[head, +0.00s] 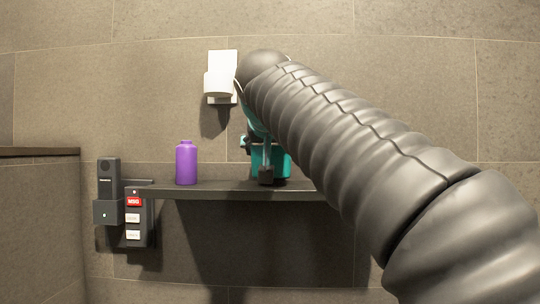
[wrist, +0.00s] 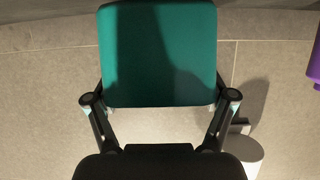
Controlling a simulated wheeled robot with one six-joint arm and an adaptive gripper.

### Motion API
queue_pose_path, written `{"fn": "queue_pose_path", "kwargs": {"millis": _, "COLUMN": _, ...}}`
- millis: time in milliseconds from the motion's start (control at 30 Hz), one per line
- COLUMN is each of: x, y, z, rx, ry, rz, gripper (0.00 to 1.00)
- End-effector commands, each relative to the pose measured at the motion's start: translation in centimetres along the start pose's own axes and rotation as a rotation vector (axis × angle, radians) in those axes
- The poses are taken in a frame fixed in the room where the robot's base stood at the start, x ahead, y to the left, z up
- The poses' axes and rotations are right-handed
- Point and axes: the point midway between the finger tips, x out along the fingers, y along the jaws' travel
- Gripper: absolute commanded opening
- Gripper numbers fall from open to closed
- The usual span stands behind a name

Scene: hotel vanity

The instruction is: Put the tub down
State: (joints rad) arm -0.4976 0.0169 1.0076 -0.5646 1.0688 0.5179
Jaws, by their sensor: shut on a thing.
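The teal tub (head: 283,160) is at the shelf, right of its middle in the head view. In the wrist view the tub (wrist: 160,50) fills the top middle, showing a flat teal face with a shadow on it. My gripper (wrist: 161,104) is shut on the tub, with one finger at each side. In the head view my gripper (head: 265,172) partly covers the tub. The tub's base is at or just above the shelf top; I cannot tell if they touch. My arm hides what lies to the right.
The dark shelf (head: 225,190) runs along the tiled wall. A purple bottle (head: 186,163) stands on it, left of the tub. A white wall dispenser (head: 221,75) hangs above. A black wall device (head: 109,180) is at the shelf's left end. The shelf between bottle and tub looks clear.

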Motion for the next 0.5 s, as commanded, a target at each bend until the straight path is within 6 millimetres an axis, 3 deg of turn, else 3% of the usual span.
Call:
{"fn": "queue_pose_path", "kwargs": {"millis": 100, "x": 0.45, "y": -0.01, "z": 1.15, "rx": -0.001, "ry": -0.001, "rz": -0.001, "gripper": 0.47}}
{"fn": "queue_pose_path", "kwargs": {"millis": 500, "x": 0.64, "y": -0.04, "z": 1.54, "rx": 0.0, "ry": 0.0, "rz": -0.001, "gripper": 0.47}}
